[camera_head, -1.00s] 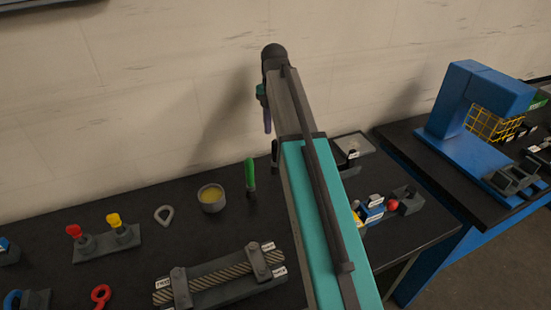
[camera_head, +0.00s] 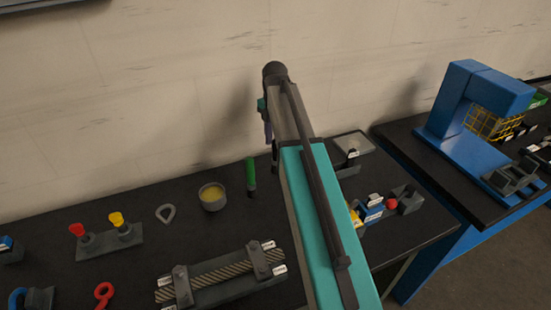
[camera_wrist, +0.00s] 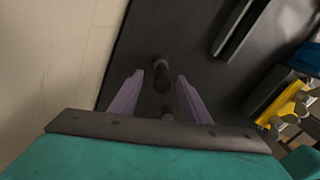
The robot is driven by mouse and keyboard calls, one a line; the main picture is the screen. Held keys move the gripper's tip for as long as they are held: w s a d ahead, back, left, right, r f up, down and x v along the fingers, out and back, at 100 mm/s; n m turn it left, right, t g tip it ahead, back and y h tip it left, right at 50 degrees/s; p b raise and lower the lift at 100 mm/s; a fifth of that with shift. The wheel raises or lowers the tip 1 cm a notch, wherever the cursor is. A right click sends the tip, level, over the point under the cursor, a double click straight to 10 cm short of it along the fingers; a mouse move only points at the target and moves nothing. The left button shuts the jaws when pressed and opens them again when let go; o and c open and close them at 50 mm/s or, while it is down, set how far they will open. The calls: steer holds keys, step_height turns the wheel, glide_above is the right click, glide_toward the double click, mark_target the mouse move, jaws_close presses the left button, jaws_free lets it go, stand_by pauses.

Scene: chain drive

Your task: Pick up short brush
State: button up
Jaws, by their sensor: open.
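My gripper (camera_head: 268,138) is open, its purple fingers pointing down over the back of the dark bench. In the wrist view my gripper (camera_wrist: 160,76) has a small dark, rounded object (camera_wrist: 161,78) between its two fingers, with gaps on both sides. It may be the short brush, but its shape is hard to tell. In the head view my arm hides most of that spot. A green-handled tool with a dark lower end (camera_head: 251,176) stands upright to the left of my gripper; I cannot tell whether it is a brush.
A round tin with yellow contents (camera_head: 212,197) stands left of the green tool. A rope clamped on a dark block (camera_head: 222,276) lies in front. A grey tray (camera_head: 352,145) is to the right, and the wall is close behind.

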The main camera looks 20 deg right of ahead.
mark_target(275, 152)
steer(key=shift+s+f+p, duration=0.15)
steer(key=shift+f+p, duration=0.6)
steer(key=shift+f, duration=0.5)
steer(key=shift+f+p, duration=0.3)
steer(key=shift+f, duration=0.95)
jaws_close()
